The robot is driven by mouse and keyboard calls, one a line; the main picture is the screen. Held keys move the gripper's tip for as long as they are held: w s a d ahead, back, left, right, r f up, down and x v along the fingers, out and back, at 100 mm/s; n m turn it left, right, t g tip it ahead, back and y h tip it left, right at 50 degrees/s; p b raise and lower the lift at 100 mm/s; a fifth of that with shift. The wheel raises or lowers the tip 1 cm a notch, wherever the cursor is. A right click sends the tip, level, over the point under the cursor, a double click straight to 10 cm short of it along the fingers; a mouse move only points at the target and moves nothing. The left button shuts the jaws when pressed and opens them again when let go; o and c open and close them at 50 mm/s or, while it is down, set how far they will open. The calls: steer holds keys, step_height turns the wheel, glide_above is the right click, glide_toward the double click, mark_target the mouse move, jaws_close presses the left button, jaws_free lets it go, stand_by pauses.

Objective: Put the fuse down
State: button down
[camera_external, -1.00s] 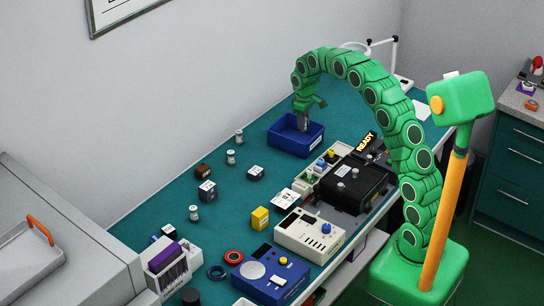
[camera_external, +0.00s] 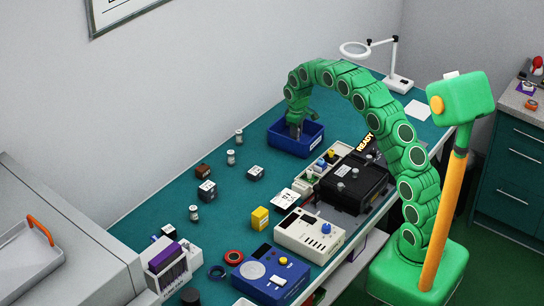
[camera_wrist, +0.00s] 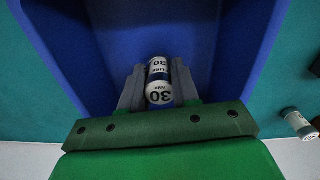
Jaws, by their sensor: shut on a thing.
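The fuse (camera_wrist: 159,82) is a small white cylinder with a dark band, marked "30 AMP" and "FUSE". It shows in the wrist view between the two grey fingers of my gripper (camera_wrist: 157,85), which is shut on it. The blue bin (camera_external: 312,146) stands on the bench, and its blue walls surround the fingers in the wrist view. In the external view my gripper (camera_external: 295,132) reaches down into the bin's left part, and the fuse is hidden there. I cannot tell whether the fuse touches the bin floor.
Other small cylinders (camera_external: 231,158) stand on the teal bench left of the bin, near dark blocks (camera_external: 207,191). A black device (camera_external: 353,184) with a "READY" sign is right of the bin. A magnifier lamp (camera_external: 398,80) stands behind. Bare bench lies around the bin's left side.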

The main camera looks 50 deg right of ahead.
steer(key=shift+f, duration=0.3)
steer(key=c, duration=0.8)
jaws_free()
